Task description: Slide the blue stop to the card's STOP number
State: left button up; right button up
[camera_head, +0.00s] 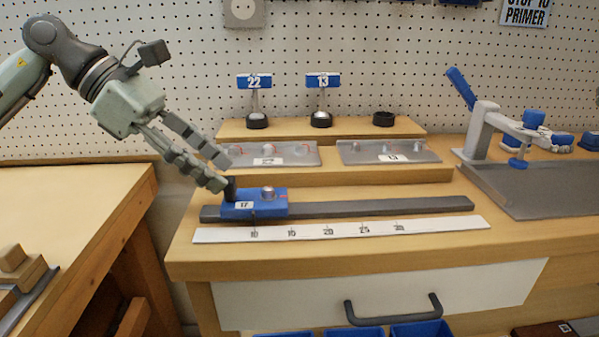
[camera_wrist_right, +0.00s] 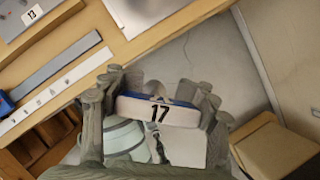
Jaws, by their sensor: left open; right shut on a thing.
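The blue stop (camera_head: 278,207), labelled 17, sits on the dark rail (camera_head: 390,207) near its left end. Its pointer is near 10 on the white scale (camera_head: 440,228). The right gripper is not in the head view.
Blue tags 22 (camera_head: 254,82) and 13 (camera_head: 323,81) stand on holders; a third holder (camera_head: 384,119) is empty. Grey plates (camera_head: 390,152) lie behind the rail. A lever press (camera_head: 487,130) stands at right. The drawer (camera_head: 480,292) is below.

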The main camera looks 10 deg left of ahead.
pick_arm(q)
jog(key=v, duration=0.8)
jog(key=shift+a+r, duration=0.2)
jog(key=shift+s, duration=0.15)
